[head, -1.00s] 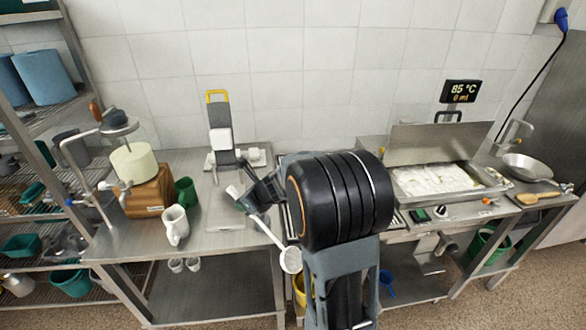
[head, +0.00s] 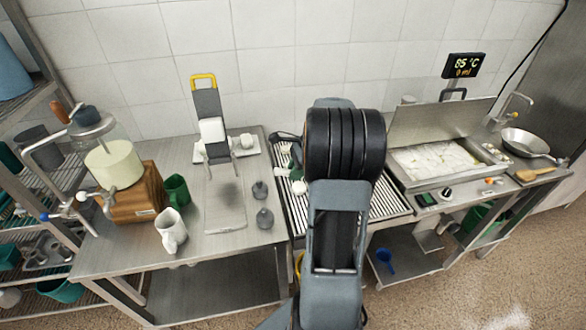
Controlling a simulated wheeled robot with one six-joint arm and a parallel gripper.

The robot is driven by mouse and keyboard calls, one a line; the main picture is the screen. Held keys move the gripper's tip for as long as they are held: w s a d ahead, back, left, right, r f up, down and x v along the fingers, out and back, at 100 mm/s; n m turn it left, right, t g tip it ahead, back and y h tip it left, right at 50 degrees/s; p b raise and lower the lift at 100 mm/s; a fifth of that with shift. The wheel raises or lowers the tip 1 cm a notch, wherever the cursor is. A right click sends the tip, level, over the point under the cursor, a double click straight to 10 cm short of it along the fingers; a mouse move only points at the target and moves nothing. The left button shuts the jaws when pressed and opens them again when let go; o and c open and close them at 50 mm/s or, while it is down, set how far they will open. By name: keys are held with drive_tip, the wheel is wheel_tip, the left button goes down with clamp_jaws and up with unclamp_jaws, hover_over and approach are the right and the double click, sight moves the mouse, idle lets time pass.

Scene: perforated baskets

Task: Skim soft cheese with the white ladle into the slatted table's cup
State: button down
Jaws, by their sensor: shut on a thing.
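My gripper (head: 292,168) shows only in part at the left edge of my arm, over the slatted table (head: 298,221). It is shut on the white ladle (head: 299,187), of which only a short white piece shows; my arm hides its bowl. White soft cheese (head: 435,160) lies in a steel vat (head: 411,187) with its lid raised, at right. I cannot make out a cup on the slatted table; my arm covers much of it.
A wooden-based dispenser (head: 135,195) stands at far left. A pan (head: 524,143) sits at far right.

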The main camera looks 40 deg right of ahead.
wheel_tip(320, 180, down, 7)
drive_tip(key=w+a+g+h+b, duration=0.1)
drive_tip(key=a+h+b, duration=0.1)
drive_tip(key=b, duration=0.3)
drive_tip(key=shift+r+g+h, duration=0.2)
drive_tip(key=shift+g+h, duration=0.1)
drive_tip(key=shift+h, duration=0.4)
